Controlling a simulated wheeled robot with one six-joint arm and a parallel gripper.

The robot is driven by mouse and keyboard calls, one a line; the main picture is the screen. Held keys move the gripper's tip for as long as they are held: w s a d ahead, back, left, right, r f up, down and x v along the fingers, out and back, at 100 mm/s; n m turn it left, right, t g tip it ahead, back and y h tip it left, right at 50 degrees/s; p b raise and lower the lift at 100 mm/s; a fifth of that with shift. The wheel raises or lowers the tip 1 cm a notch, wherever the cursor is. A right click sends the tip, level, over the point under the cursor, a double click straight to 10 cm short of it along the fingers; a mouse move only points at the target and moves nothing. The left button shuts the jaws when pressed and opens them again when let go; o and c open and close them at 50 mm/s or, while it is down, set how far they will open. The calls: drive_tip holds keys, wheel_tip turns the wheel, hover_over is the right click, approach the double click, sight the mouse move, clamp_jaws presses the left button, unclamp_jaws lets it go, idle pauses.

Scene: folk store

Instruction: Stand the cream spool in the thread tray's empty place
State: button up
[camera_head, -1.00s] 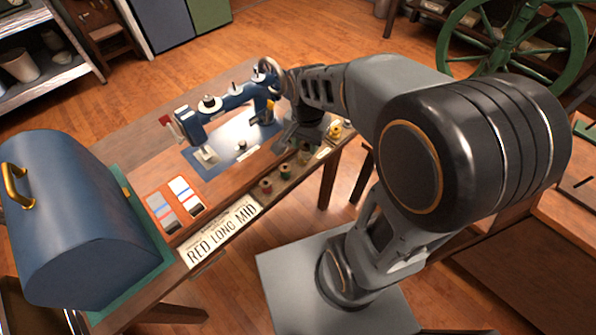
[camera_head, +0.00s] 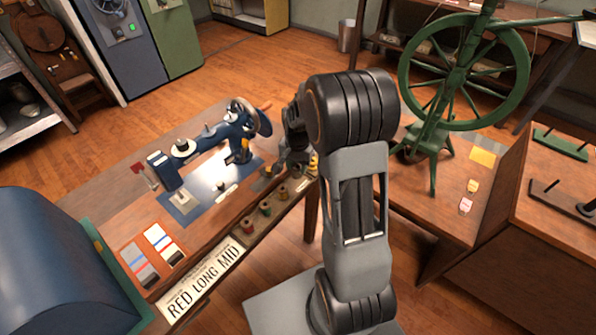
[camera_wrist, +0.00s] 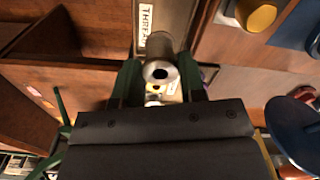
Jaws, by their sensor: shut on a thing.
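In the head view my gripper (camera_head: 284,170) is over the sewing table near the right end of the thread tray, and the spool is too small to make out. In the wrist view a label reading "THREAD" (camera_wrist: 146,18) shows beyond the spool.
A blue sewing machine (camera_head: 230,130) stands behind the tray. A yellow object (camera_head: 314,163) is close to my gripper's right. A colour card (camera_head: 150,256), a "RED LONG MID" sign (camera_head: 204,283) and a blue domed case (camera_head: 55,260) are at the left. A green spinning wheel (camera_head: 465,70) stands at the right.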

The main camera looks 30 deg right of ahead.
drive_tip(key=shift+w+d+f, duration=0.15)
drive_tip(key=shift+f, duration=1.65)
drive_tip(key=shift+f, duration=0.1)
drive_tip(key=shift+f+b, duration=0.15)
drive_tip(key=shift+b, duration=0.15)
drive_tip(key=o, duration=0.7)
